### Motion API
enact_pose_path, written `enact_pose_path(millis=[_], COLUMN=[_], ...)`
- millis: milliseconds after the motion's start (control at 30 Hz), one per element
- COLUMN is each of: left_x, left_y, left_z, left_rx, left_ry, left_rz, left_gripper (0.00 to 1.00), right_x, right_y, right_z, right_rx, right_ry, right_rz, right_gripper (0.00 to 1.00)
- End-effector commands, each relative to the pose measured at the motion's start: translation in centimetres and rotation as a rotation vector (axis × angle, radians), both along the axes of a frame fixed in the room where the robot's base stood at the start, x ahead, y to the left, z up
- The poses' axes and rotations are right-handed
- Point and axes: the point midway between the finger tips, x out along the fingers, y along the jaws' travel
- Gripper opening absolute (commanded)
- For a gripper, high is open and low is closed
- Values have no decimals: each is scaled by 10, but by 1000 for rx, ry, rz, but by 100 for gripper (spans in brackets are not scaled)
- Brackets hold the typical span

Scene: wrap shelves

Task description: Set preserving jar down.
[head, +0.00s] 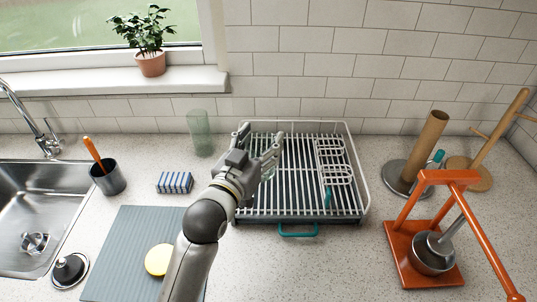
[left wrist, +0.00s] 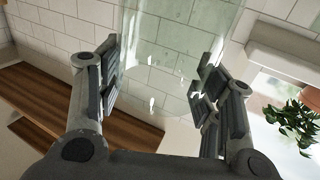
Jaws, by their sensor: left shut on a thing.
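My left gripper (head: 262,145) is over the left-middle part of the white wire dish rack (head: 358,180). In the left wrist view, a clear, faintly green glass jar (left wrist: 168,50) fills the space between the two fingers (left wrist: 160,70), and the fingers are shut on it. The jar's upper part runs out of the top of that view. My right gripper is not in view.
A green glass tumbler (head: 199,135) stands left of the rack. A striped sponge (head: 174,183), a dark cup (head: 108,178) and a grey mat (head: 120,250) are farther left. A paper-roll holder (head: 428,145) and an orange press (head: 430,225) stand right. The rack's right side holds a white wire insert (head: 333,160).

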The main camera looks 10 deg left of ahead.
Motion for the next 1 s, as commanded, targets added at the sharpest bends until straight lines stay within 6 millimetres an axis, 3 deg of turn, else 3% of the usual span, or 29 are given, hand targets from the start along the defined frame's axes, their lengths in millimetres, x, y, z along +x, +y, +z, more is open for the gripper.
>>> enact_pose_path(millis=[200,367,633,1000], left_x=[18,23,25,25], left_y=[-9,-12,-13,-13], left_z=[-22,-29,-59,-64], left_rx=[-2,-1,-1,-1], left_ry=[-5,-5,-3,-6], left_rz=[0,0,0,1], left_gripper=[15,15,15,15], right_x=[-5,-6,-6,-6], right_y=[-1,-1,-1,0], right_z=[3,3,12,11], right_rx=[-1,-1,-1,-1], right_ry=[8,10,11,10], right_rz=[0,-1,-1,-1], right_gripper=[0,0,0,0])
